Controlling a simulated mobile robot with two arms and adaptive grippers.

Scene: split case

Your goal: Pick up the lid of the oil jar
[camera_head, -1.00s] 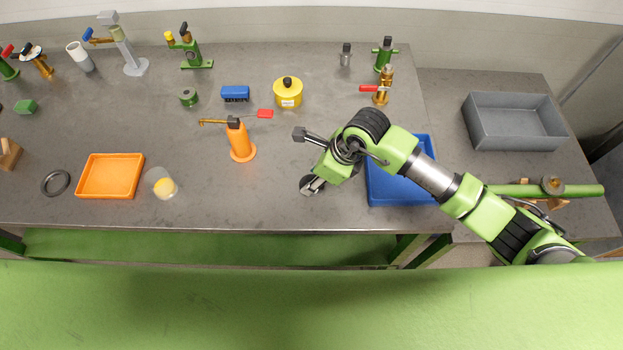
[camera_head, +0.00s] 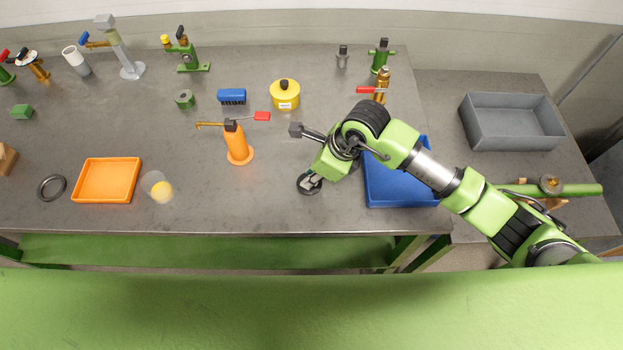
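A round yellow jar (camera_head: 285,97) with a small label stands at the back middle of the table. Its yellow lid (camera_head: 284,86) with a black knob sits on top; I take this to be the oil jar. My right gripper (camera_head: 310,184) is over the front middle of the table, well in front of the jar and apart from it. My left gripper is out of view.
A blue tray (camera_head: 385,195) lies partly under my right arm. An orange tray (camera_head: 107,180) and a glass cup (camera_head: 158,187) stand front left.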

